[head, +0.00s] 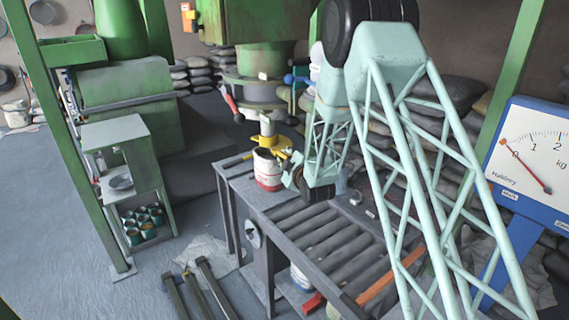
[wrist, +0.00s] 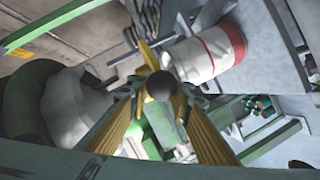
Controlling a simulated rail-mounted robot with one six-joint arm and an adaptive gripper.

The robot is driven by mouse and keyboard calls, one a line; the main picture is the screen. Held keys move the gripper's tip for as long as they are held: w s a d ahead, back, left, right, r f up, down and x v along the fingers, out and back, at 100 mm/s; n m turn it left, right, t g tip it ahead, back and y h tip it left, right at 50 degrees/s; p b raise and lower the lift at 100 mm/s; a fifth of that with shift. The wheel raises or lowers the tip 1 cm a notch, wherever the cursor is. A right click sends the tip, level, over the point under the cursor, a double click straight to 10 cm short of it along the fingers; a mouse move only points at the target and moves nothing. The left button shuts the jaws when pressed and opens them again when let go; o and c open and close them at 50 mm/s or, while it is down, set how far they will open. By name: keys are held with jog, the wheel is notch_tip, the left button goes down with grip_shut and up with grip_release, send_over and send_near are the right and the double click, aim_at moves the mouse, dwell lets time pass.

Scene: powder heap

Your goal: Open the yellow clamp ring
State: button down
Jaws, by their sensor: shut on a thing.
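The yellow clamp ring (head: 270,143) sits under the filling spout (head: 267,123), just above a white can with red bands (head: 267,170). In the wrist view a yellow part of the ring (wrist: 149,56) shows beyond the fingertips, and the can (wrist: 203,55) lies to the upper right. My gripper (head: 291,168) is at the right of the ring in the head view. In the wrist view its two yellow-brown fingers (wrist: 160,97) close on a dark round knob (wrist: 161,85) next to the ring. The join between knob and ring is mostly hidden.
The can stands at the far end of a table with a roller conveyor (head: 335,245). A blue-framed dial scale (head: 530,155) stands at the right. Stacked sacks (head: 440,95) line the back. A small shelf with several tins (head: 143,222) is at the left.

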notch_tip(320, 180, up, 2)
dwell(0.4)
jog(key=c, duration=2.6)
grip_release()
jog(key=shift+d+f, duration=0.1)
jog(key=shift+c, duration=0.2)
jog(key=v, duration=1.2)
